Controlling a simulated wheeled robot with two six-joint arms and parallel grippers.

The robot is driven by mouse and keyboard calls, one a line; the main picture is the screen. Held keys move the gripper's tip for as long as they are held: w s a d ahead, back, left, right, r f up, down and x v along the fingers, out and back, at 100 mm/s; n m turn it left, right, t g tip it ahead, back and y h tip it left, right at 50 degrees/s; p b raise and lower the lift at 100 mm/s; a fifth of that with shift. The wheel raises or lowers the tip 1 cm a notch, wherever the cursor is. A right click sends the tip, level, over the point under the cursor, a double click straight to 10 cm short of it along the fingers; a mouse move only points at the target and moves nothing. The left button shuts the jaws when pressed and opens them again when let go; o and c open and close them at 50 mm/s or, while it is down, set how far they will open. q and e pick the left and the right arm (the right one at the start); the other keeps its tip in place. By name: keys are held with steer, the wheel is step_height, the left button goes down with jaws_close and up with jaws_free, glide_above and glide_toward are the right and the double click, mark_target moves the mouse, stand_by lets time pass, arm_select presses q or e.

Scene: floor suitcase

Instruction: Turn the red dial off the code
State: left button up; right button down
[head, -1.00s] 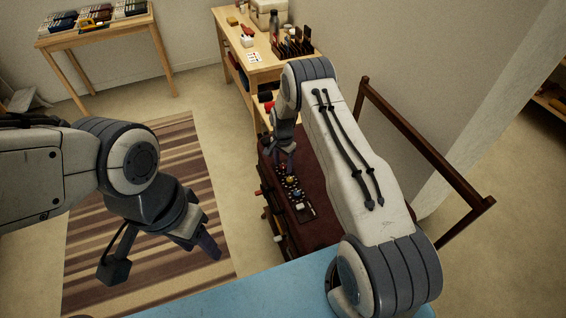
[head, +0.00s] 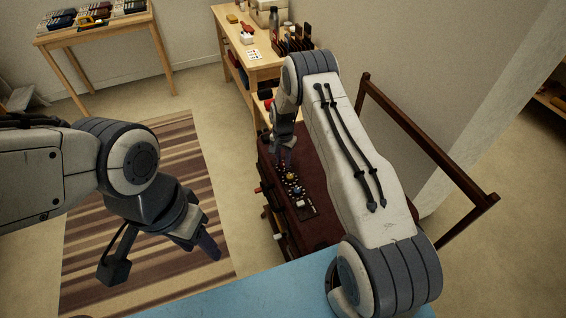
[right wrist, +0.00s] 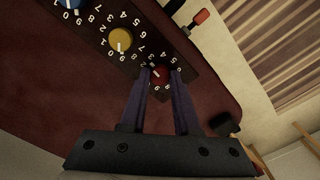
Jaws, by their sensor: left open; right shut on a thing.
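A dark red suitcase (head: 318,228) stands on the floor in the head view, with a black strip of numbered dials on it. In the right wrist view, the red dial (right wrist: 160,73) is at the end of the strip, beside the yellow dial (right wrist: 120,40) and the blue dial (right wrist: 72,3). My right gripper (right wrist: 161,72) is shut on the red dial, one finger on each side. The fingers hide part of its numbers, so I cannot read its setting surely. My left gripper (head: 207,243) is open and empty above the striped rug, left of the suitcase.
A red-tipped latch (right wrist: 200,18) sits near the strip on the suitcase edge. A dark brown frame (head: 430,140) rises to the right. A wooden bench (head: 245,60) with tools stands behind. A blue surface (head: 230,295) is in front. The striped rug (head: 100,235) is clear.

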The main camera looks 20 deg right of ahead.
mark_target(283, 163)
steer(key=n+b, duration=0.3)
steer(key=n, duration=0.2)
steer(key=shift+n, duration=0.3)
steer(key=n+b, duration=0.1)
steer(key=n, duration=0.2)
steer(key=shift+b, duration=0.3)
steer(key=shift+n+b, duration=0.35)
steer(key=shift+n, duration=1.05)
steer(key=shift+r, duration=0.1)
steer(key=c, duration=0.6)
jaws_free()
steer(key=shift+c, duration=0.2)
step_height(283, 163, up, 10)
steer(key=b, duration=0.1)
steer(key=shift+r+b, duration=0.2)
steer(key=shift+b, duration=0.1)
